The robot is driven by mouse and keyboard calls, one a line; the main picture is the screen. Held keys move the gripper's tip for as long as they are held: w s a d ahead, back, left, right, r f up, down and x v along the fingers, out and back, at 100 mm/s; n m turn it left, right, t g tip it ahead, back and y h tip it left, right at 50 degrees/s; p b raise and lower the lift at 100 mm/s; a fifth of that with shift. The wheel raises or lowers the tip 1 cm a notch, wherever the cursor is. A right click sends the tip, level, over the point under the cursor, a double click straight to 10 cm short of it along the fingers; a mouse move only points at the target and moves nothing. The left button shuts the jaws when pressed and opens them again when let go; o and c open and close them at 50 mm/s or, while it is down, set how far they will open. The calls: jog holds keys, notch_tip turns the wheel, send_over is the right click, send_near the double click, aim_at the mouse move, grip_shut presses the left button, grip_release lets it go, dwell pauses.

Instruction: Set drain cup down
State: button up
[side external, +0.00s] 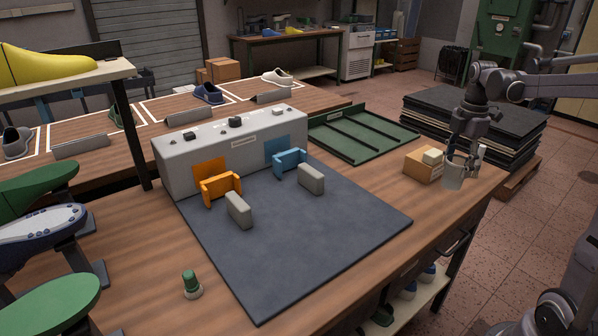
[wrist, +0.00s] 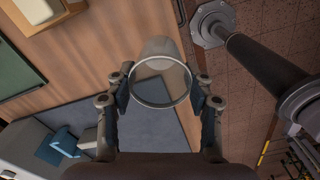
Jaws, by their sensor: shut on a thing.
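The drain cup (side external: 453,176) is a pale grey, see-through cup near the right end of the wooden bench, upright in the side view. My gripper (side external: 464,160) is shut on it, with fingers on either side. In the wrist view the cup's round rim (wrist: 160,106) sits between the two fingers of my gripper (wrist: 162,80), and bench and mat show through it. I cannot tell whether the cup's base touches the bench.
A cardboard box (side external: 422,166) with a pale block stands just left of the cup. A green ribbed tray (side external: 362,132) lies behind. The dark mat (side external: 300,240) holds orange and blue brackets before a grey console (side external: 232,150). Bare wood lies along the bench's front edge.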

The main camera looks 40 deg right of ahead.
jog(key=w+a+f+m, duration=0.1)
jog(key=a+m, duration=0.3)
jog(key=a, duration=0.5)
jog(key=w+a+f+m, duration=0.2)
jog(key=a+m, duration=0.3)
jog(key=a, duration=0.5)
jog(key=w+a+f+m, duration=0.2)
jog(key=w+a+m, duration=0.2)
jog(key=a, duration=0.5)
jog(key=shift+a+m, duration=0.15)
jog(key=shift+m, duration=0.25)
jog(key=shift+w, duration=0.1)
jog(key=s+d+r+n, duration=0.2)
jog(key=d+n, duration=0.3)
jog(key=d, duration=0.5)
jog(key=s+d+r+n, duration=0.1)
jog(key=s+d+n, duration=0.3)
jog(key=d, duration=0.7)
jog(key=s+d+r+n, duration=0.2)
jog(key=d+n, duration=0.4)
jog(key=d, duration=0.4)
jog(key=shift+s+d+r+n, duration=0.2)
jog(key=shift+s+r+n, duration=0.15)
jog(key=shift+s, duration=0.45)
